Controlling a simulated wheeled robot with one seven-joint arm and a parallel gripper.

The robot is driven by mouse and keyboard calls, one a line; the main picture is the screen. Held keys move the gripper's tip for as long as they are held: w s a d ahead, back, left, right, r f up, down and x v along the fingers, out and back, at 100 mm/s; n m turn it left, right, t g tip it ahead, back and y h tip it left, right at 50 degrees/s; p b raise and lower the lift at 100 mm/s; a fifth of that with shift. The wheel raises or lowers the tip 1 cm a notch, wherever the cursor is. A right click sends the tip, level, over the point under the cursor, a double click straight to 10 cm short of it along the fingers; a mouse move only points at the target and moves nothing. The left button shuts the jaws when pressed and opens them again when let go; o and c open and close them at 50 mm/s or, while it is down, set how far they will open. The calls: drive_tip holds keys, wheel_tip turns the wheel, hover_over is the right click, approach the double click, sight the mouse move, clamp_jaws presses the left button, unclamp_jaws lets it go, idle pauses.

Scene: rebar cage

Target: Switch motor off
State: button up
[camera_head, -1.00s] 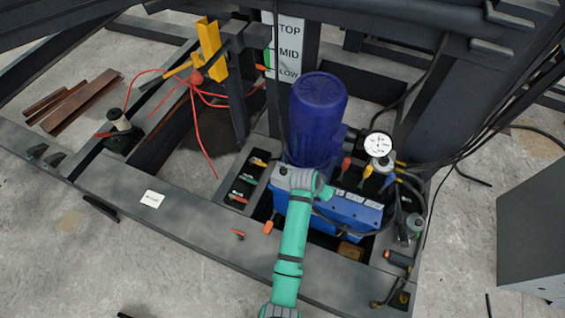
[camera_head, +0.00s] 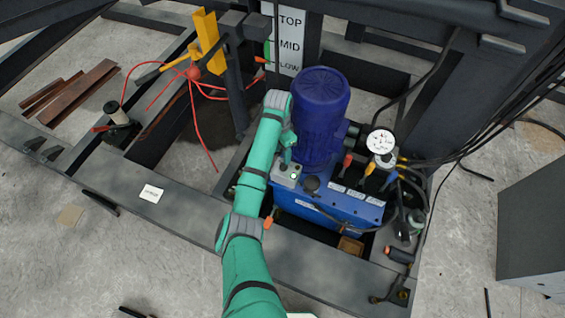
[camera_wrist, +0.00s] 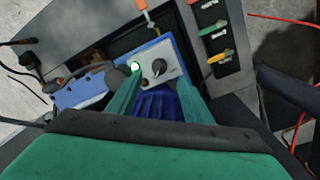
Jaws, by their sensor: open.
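The blue motor (camera_head: 320,115) stands upright on the blue power unit (camera_head: 335,205). A small grey switch box (camera_head: 287,174) sits at the motor's front left foot. In the wrist view the box (camera_wrist: 172,75) carries a dark rotary knob (camera_wrist: 159,67) and a green-lit button (camera_wrist: 136,67). My gripper (camera_wrist: 160,82) is open, its two green fingers spread on either side of the box's near part. In the head view my gripper (camera_head: 288,152) points down just above the box, beside the motor. I cannot tell whether a fingertip touches the box.
A pressure gauge (camera_head: 381,141) and coloured hose fittings stand right of the motor. Dark steel beams frame the unit. A yellow bracket (camera_head: 206,40) with red cables stands at the left.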

sight(283, 164)
drive_tip(key=f, duration=0.8)
drive_tip(key=shift+s+d, duration=0.15)
drive_tip(key=shift+s, duration=0.05)
drive_tip(key=c, duration=1.1)
